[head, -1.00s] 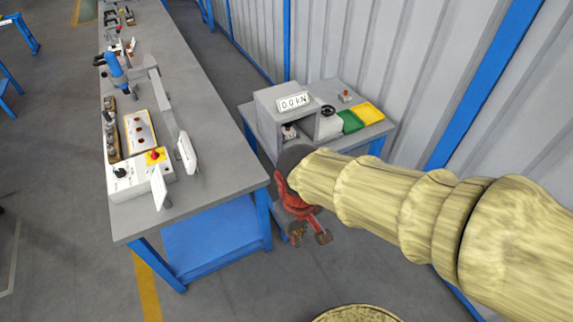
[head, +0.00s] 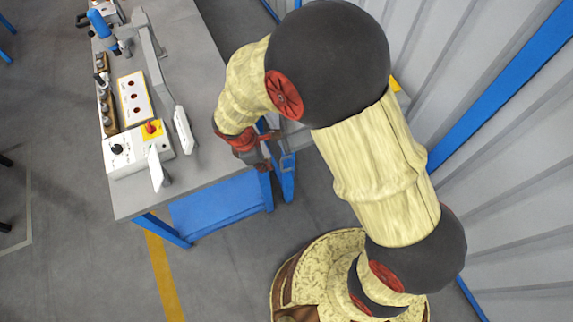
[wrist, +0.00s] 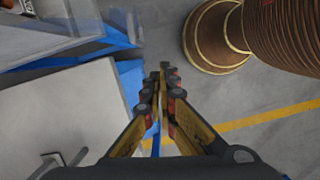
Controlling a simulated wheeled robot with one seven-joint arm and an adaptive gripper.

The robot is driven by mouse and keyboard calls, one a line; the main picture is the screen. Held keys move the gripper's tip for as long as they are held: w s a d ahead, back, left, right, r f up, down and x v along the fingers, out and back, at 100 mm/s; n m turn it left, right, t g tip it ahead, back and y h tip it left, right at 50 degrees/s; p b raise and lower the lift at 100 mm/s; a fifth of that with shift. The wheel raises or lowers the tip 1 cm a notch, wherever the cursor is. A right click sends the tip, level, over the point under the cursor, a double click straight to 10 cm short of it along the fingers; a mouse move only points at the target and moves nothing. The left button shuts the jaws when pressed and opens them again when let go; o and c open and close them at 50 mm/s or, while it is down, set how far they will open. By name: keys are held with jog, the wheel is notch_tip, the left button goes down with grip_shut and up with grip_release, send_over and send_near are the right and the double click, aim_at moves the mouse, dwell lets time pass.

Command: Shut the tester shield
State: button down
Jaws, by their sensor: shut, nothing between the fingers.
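My gripper (head: 268,157) is at the right edge of the long bench in the head view, partly in front of it. In the wrist view its fingers (wrist: 161,78) are together and hold nothing. I cannot clearly make out the tester shield. The grey box with a lettered sign on the small side table, seen earlier, is now hidden behind my arm in the head view. In the wrist view, part of a grey surface with blue framing (wrist: 50,40) shows at the upper left, apart from the fingertips.
The long grey bench (head: 207,100) carries a white control box (head: 125,152) with a red button on yellow, upright white panels (head: 184,130) and a blue tool (head: 100,22). A corrugated wall (head: 500,150) stands at the right. Floor is open in front of the bench.

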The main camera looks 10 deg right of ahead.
jog(key=w+d+f+b, duration=0.1)
jog(key=d+f+b, duration=0.1)
jog(key=d+f, duration=0.4)
jog(key=a+x, duration=0.1)
jog(key=x, duration=0.2)
jog(key=shift+d+f, duration=0.2)
jog(key=shift+f, duration=0.25)
jog(key=shift+d+n, duration=0.1)
jog(key=shift+n, duration=0.2)
